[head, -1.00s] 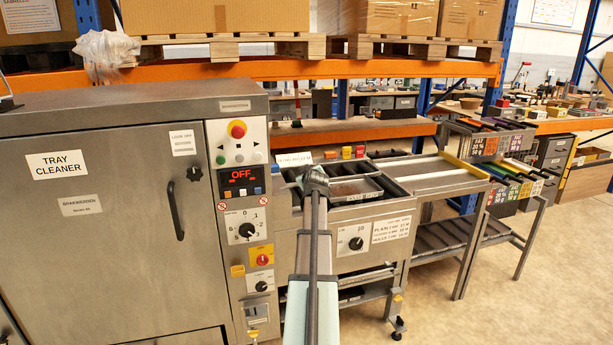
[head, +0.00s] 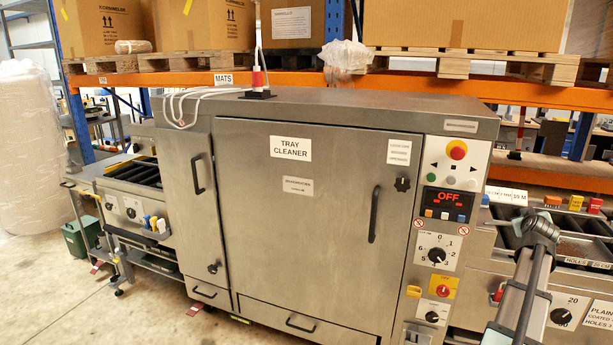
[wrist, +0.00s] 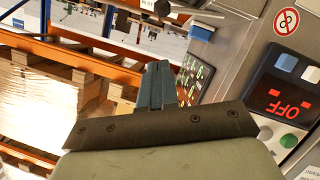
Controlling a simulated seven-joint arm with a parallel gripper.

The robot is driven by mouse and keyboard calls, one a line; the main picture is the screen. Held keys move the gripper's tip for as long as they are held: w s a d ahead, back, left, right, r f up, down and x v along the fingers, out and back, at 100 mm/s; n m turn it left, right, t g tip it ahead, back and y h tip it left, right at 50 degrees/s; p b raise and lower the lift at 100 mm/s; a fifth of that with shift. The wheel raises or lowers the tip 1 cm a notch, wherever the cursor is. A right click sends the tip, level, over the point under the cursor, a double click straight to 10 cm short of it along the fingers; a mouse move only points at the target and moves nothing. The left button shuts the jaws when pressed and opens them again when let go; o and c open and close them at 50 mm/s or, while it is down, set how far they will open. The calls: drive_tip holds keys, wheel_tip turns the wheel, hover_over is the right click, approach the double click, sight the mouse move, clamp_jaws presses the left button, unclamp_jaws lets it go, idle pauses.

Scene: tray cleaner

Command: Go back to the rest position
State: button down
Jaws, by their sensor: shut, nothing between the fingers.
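My gripper (head: 541,226) is at the right of the head view, at the end of my arm, in front of the bench right of the tray cleaner. In the wrist view its two fingers (wrist: 158,82) lie together with nothing between them. The tray cleaner (head: 290,215) is a large grey steel cabinet with its door closed. Its control panel (head: 447,205) shows a red OFF display, which also appears tilted in the wrist view (wrist: 285,98). My gripper appears apart from the panel.
A steel bench with dark trays (head: 130,190) stands left of the cleaner, beside a large wrapped roll (head: 30,150). Orange shelving (head: 400,84) with boxes on pallets runs behind. Floor (head: 60,290) is free at the front left.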

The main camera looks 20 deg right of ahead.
drive_tip(key=s+a+f+m+g+y, duration=0.25)
drive_tip(key=a+f, duration=0.35)
drive_tip(key=f, duration=0.4)
drive_tip(key=s+a+f+m+g+y, duration=0.2)
drive_tip(key=a+f+m+y, duration=0.2)
drive_tip(key=a+f, duration=0.5)
drive_tip(key=w+a+f+n+g+y, duration=0.2)
drive_tip(key=a+f+g+y, duration=0.25)
drive_tip(key=a+f, duration=2.05)
drive_tip(key=s+a+f+n+g+y, duration=0.1)
drive_tip(key=s+a+f+n, duration=0.15)
drive_tip(key=a+f, duration=0.6)
drive_tip(key=s+a+f+n+g+y, duration=0.1)
drive_tip(key=s+a+f+g, duration=0.3)
drive_tip(key=a, duration=0.7)
drive_tip(key=s+a+f+n, duration=0.3)
drive_tip(key=s+a, duration=0.3)
drive_tip(key=a, duration=0.2)
drive_tip(key=s+a+f+n+g+h, duration=0.1)
drive_tip(key=s+a+f+n, duration=0.2)
drive_tip(key=a, duration=0.6)
wheel_tip(320, 180, down, 2)
drive_tip(key=s, duration=0.3)
drive_tip(key=shift+a+f, duration=0.2)
